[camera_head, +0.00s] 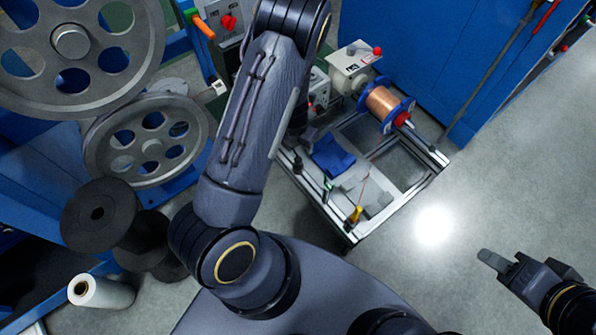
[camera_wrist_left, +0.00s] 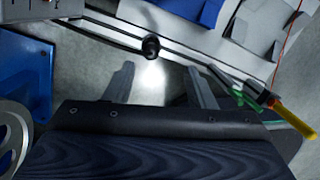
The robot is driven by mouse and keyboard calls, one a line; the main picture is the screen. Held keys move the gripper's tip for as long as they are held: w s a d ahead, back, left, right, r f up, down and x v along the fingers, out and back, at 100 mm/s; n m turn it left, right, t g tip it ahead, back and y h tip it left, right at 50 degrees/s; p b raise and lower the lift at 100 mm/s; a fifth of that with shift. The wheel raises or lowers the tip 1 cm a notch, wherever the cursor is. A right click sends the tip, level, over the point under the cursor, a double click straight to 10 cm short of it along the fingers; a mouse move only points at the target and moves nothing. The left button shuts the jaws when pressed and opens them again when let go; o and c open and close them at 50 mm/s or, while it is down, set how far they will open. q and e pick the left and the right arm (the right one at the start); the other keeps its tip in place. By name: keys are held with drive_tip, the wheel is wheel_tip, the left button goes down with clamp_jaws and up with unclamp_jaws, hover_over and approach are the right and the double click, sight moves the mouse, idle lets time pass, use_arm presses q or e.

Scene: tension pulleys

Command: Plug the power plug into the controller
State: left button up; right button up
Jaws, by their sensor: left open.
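In the left wrist view my left gripper (camera_wrist_left: 162,82) is open, with nothing between its two fingers. A small dark round piece (camera_wrist_left: 151,47), perhaps the power plug, shows just past the fingertips, by the metal frame rail. A dark piece (camera_head: 298,161) at the cart's left edge in the head view may be the same one. My left forearm hides most of the left gripper there. A light box (camera_head: 319,88) with red parts, perhaps the controller, is partly hidden behind that forearm. My right gripper (camera_head: 492,261) is empty over bare floor at the lower right; its finger gap is unclear.
Large grey pulleys (camera_head: 150,146) stand left. A blue cabinet (camera_head: 440,45) is behind. Floor at right is clear.

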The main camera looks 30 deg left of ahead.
sight(298, 159)
use_arm(q)
drive_tip(key=shift+a+f+n, duration=0.15)
drive_tip(key=shift+f+n, duration=0.05)
drive_tip(key=shift+f, duration=0.45)
drive_tip(key=shift+a+f+n, duration=0.1)
drive_tip(key=shift+f+n, duration=0.1)
drive_tip(key=shift+f, duration=0.4)
drive_tip(key=shift+a+f, duration=0.1)
drive_tip(key=shift+f, duration=0.05)
use_arm(e)
drive_tip(key=shift+f, duration=0.5)
use_arm(q)
drive_tip(key=shift+w+f+b, duration=0.1)
drive_tip(key=shift+f+b, duration=0.7)
drive_tip(key=shift+f, duration=0.5)
use_arm(e)
drive_tip(key=shift+f, duration=0.65)
use_arm(q)
wheel_tip(298, 159, down, 5)
drive_tip(key=b, duration=0.3)
drive_tip(key=shift+w+a+f+b, duration=0.1)
drive_tip(key=shift+a+f+b, duration=0.05)
drive_tip(key=shift+b, duration=0.15)
use_arm(e)
wheel_tip(298, 159, down, 4)
drive_tip(key=shift+r, duration=0.25)
